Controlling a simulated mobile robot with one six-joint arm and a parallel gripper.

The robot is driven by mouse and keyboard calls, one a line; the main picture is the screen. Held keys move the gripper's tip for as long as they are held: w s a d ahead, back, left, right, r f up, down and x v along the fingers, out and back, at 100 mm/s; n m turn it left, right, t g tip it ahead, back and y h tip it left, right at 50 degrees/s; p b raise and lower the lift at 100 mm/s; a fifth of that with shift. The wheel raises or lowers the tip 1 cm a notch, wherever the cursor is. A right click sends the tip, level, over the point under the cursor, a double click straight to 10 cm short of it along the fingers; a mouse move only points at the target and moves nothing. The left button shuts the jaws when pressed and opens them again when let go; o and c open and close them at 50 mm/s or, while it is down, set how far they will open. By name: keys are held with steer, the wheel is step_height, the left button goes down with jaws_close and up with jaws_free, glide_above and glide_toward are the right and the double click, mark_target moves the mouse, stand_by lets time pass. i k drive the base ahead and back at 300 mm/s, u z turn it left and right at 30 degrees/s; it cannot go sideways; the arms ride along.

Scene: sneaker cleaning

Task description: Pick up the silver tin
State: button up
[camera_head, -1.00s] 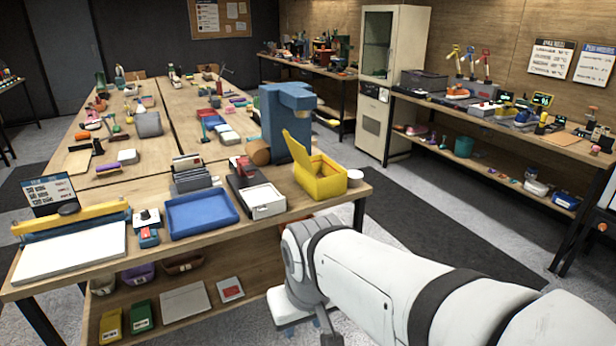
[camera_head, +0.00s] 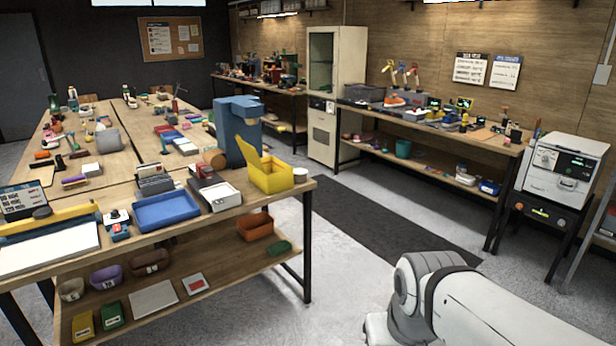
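A small pale round container (camera_head: 300,175) stands at the right corner of the near wooden table, just right of the open yellow box (camera_head: 270,177). It may be the silver tin, but it is too small to be sure of its metal. My arm (camera_head: 480,300) reaches in from the lower right, over the floor and apart from the table. My gripper is not in view, so its fingers and anything in them cannot be seen.
The near table (camera_head: 225,211) also holds a blue tray (camera_head: 166,210), a blue machine (camera_head: 238,132) and a white tray. Bins sit on its lower shelf. A long workbench (camera_head: 450,128) and a white printer-like machine (camera_head: 562,172) stand right. Open floor (camera_head: 350,270) lies between.

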mark_target(299, 175)
steer(key=z, duration=0.45)
steer(key=i, duration=2.9)
steer(key=u, duration=1.25)
steer(key=i, duration=0.6)
steer(key=u, duration=0.35)
